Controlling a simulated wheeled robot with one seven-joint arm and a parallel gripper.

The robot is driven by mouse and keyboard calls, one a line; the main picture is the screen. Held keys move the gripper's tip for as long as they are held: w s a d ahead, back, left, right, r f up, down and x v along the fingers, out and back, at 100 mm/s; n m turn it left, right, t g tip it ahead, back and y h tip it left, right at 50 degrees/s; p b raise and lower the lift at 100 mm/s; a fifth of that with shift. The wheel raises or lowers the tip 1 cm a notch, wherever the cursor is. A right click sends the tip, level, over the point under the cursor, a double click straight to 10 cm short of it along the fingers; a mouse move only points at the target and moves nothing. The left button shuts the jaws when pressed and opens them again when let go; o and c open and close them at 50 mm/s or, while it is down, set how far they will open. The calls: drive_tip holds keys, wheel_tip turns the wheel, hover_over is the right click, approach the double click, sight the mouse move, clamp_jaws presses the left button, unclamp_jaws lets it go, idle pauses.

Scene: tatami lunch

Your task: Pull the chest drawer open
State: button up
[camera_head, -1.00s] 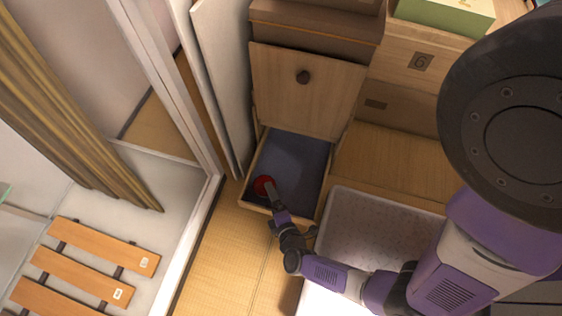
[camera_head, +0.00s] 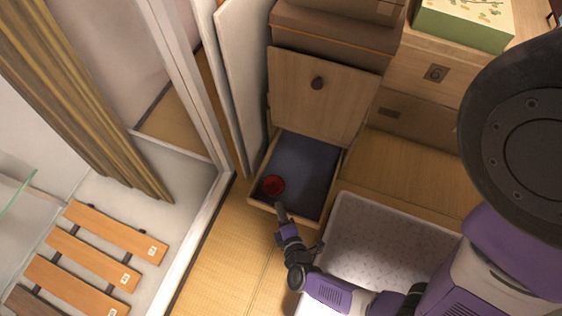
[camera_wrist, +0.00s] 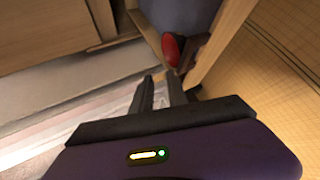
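The wooden chest (camera_head: 315,100) has its lower drawer (camera_head: 337,175) pulled out, showing a dark blue lining. A red round object (camera_head: 273,186) lies inside, near the drawer's front left corner. It also shows in the wrist view (camera_wrist: 171,47), partly hidden by the drawer wall. My gripper (camera_head: 279,207) is at the drawer's front edge, just outside it. In the wrist view my gripper (camera_wrist: 159,82) has its fingers apart with nothing visible between them.
A white panel (camera_head: 240,80) stands close on the chest's left. A pale mat (camera_head: 385,235) lies right of the drawer. Boxes, including a green one (camera_head: 465,22), stand at the upper right. Tatami floor (camera_head: 222,250) is clear left of my arm; wooden slats (camera_head: 90,255) lie farther left.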

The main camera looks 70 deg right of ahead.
drive_tip(key=shift+s+a+f+b, duration=0.1)
drive_tip(key=shift+s+a, duration=0.25)
drive_tip(key=shift+a, duration=0.35)
drive_tip(key=shift+s+a+f+b, duration=0.15)
drive_tip(key=shift+s+a, duration=0.2)
drive_tip(key=shift+a, duration=0.4)
drive_tip(key=shift+s+a+f+b, duration=0.1)
drive_tip(key=shift+s+a, duration=0.25)
drive_tip(key=shift+a, duration=0.35)
drive_tip(key=shift+o, duration=0.2)
